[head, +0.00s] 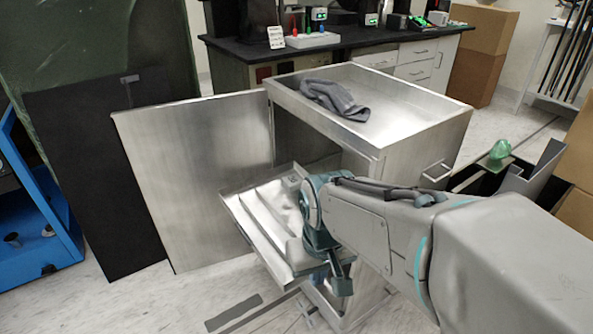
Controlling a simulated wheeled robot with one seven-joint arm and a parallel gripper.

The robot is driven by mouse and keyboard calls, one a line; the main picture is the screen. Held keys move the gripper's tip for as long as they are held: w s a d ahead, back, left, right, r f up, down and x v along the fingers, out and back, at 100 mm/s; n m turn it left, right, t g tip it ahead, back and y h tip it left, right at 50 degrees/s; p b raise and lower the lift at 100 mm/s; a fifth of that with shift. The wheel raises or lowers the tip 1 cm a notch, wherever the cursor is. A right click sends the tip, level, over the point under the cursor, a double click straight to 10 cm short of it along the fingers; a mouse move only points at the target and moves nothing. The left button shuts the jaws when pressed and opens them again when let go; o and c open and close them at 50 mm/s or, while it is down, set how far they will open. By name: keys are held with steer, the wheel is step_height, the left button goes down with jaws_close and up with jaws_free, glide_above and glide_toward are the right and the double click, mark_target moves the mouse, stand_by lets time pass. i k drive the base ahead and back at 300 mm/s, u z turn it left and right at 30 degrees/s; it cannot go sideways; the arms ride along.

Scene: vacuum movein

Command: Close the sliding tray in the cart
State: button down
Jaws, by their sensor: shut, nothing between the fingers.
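The metal cart (425,130) stands in the middle of the head view with its door (195,170) swung open to the left. The sliding tray (262,230) sticks out of the cart's open front, low down. Long raised ridges or dividers show inside it. My gripper (342,288) is shut and empty, pointing down at the tray's right front corner. My wrist and arm hide the tray's right side and part of the cart's opening. I cannot tell whether the gripper touches the tray.
A dark cloth (335,98) lies on the cart's top. A black-topped bench (360,40) stands behind. A black panel (95,180) and blue shelf (40,225) are at left. Dark bins (530,180) stand at right. Floor is clear in front of the door.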

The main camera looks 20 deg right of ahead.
mark_target(269, 182)
steer(key=u, duration=0.85)
steer(key=i, duration=0.6)
steer(key=z, duration=1)
